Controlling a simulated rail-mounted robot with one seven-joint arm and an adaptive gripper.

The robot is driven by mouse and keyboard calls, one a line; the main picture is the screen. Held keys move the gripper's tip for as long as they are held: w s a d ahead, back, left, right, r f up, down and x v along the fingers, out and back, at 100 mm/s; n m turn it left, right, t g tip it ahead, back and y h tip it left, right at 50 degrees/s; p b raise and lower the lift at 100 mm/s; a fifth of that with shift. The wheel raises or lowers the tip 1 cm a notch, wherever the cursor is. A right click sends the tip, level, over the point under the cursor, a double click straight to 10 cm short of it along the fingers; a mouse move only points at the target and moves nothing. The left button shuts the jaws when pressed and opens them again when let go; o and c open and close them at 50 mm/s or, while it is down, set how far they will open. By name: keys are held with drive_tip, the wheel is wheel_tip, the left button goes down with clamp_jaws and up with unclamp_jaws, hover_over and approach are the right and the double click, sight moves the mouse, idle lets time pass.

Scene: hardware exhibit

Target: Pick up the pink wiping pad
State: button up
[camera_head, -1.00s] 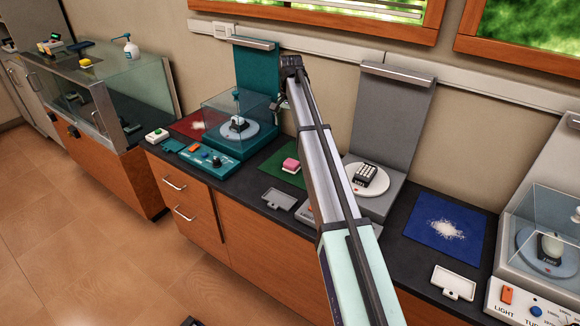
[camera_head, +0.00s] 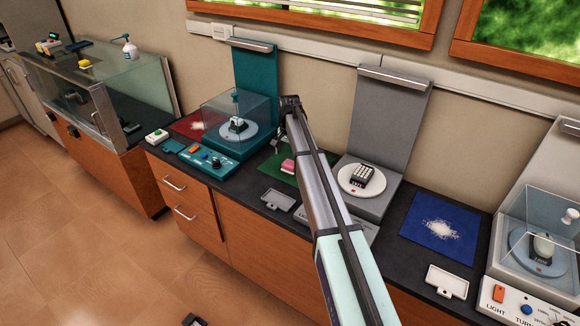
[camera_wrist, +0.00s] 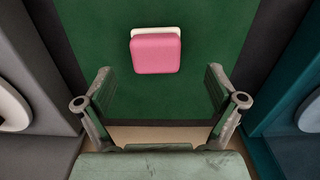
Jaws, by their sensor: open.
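The pink wiping pad (camera_wrist: 156,53) lies on a green mat (camera_wrist: 205,25) on the counter, with a white edge showing along its far side. In the head view the pad (camera_head: 288,165) shows just left of my arm, partly hidden by it. My gripper (camera_wrist: 160,88) is open and empty in the wrist view. Its two fingers stand wide apart, with the pad beyond them and roughly centred between them. The fingertips are apart from the pad. In the head view my arm hides part of the green mat (camera_head: 306,182).
A teal display with a glass cover (camera_head: 238,108) stands left of the mat, and a grey stand with a white disc (camera_head: 350,184) stands right. A blue mat with white powder (camera_head: 460,254) lies farther right.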

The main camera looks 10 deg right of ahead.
sight(290, 163)
drive_tip(key=shift+s+d+f+p, duration=0.15)
drive_tip(key=shift+f+p, duration=0.25)
drive_tip(key=shift+f, duration=0.7)
drive_tip(key=shift+s+f+p, duration=0.1)
drive_tip(key=shift+f+p, duration=0.25)
drive_tip(key=shift+f, duration=0.75)
drive_tip(key=c, duration=1.2)
drive_tip(key=shift+o, duration=0.2)
